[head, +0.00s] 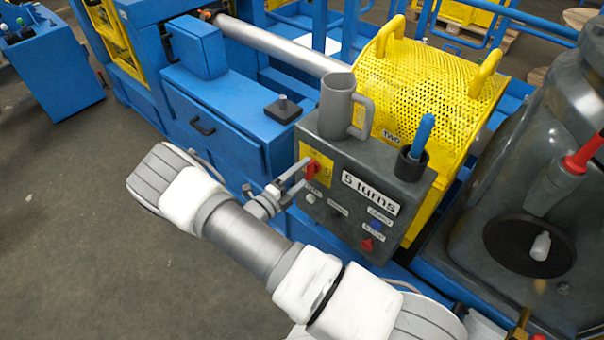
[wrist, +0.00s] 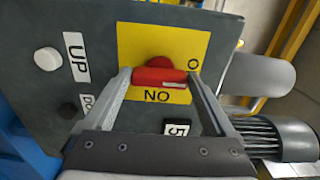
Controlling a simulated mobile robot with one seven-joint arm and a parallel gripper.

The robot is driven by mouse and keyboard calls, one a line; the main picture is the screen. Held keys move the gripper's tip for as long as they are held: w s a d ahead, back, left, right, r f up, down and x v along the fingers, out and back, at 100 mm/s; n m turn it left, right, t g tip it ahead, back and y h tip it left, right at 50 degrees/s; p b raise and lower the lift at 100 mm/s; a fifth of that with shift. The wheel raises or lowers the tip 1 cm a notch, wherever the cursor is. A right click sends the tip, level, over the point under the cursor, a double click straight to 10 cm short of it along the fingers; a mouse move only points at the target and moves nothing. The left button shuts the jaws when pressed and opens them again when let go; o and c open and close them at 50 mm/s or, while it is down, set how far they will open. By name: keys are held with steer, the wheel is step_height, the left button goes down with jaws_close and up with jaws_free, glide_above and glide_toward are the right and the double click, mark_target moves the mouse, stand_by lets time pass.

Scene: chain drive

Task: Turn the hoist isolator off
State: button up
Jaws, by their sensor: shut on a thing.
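The hoist isolator is a red rotary handle (head: 311,167) on a yellow plate (head: 318,153), on the near face of a dark grey control box (head: 338,232). In the wrist view the red handle (wrist: 159,76) lies crosswise in the picture. Letters reading "NO" in that view are beside the handle, and an "O" is near the plate's right edge. My gripper (head: 303,172) reaches the handle from the left in the head view. Its two fingers are at the ends of the handle in the wrist view (wrist: 160,82), shut on it.
A white button (wrist: 47,59) by the "UP" label and a dark button (wrist: 68,110) are close by. A grey mug (head: 338,106) and a holder (head: 410,165) with a blue-handled tool stand on the box. A yellow mesh guard (head: 420,85) is behind.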

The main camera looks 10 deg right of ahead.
steer(key=shift+s+f, duration=0.1)
steer(key=o, duration=1.1)
steer(key=shift+c, duration=0.2)
steer(key=shift+a, duration=0.1)
steer(key=v, duration=1.7)
steer(key=shift+s, duration=0.15)
